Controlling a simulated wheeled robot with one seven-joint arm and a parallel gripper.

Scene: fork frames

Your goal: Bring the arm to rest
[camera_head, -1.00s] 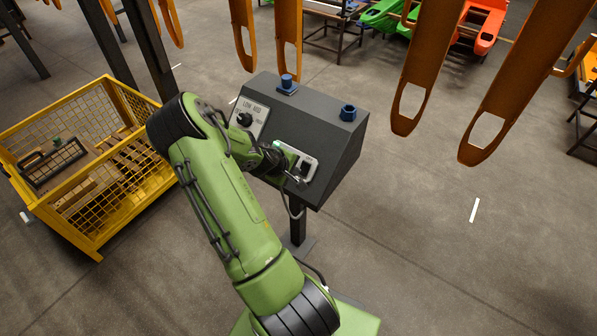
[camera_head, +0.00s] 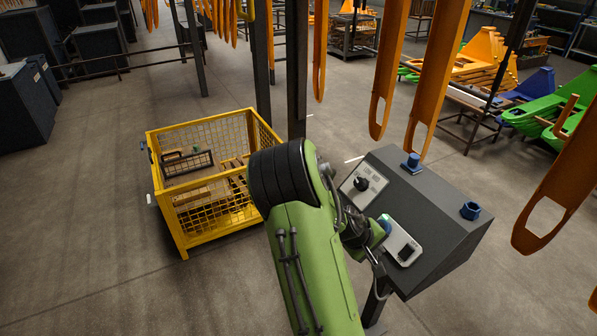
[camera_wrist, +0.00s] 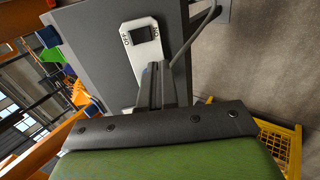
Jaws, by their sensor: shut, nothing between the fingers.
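My green arm (camera_head: 312,262) reaches from the bottom of the head view to the front of a dark grey control box (camera_head: 435,195). My gripper is mostly hidden behind the arm there. In the wrist view my gripper (camera_wrist: 153,72) is shut and empty, its thin fingers pointing at the box front (camera_wrist: 90,50). Whether the fingers touch the plate cannot be told. The switch plate also shows in the head view (camera_head: 401,240), beside a dial panel with a black knob (camera_head: 361,184).
A yellow mesh crate (camera_head: 186,242) stands on the floor left of my arm. Blue fittings (camera_head: 470,210) sit on top of the box. Orange hanging parts (camera_head: 437,75) hang behind and right of it. Dark posts (camera_head: 297,70) rise behind the crate.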

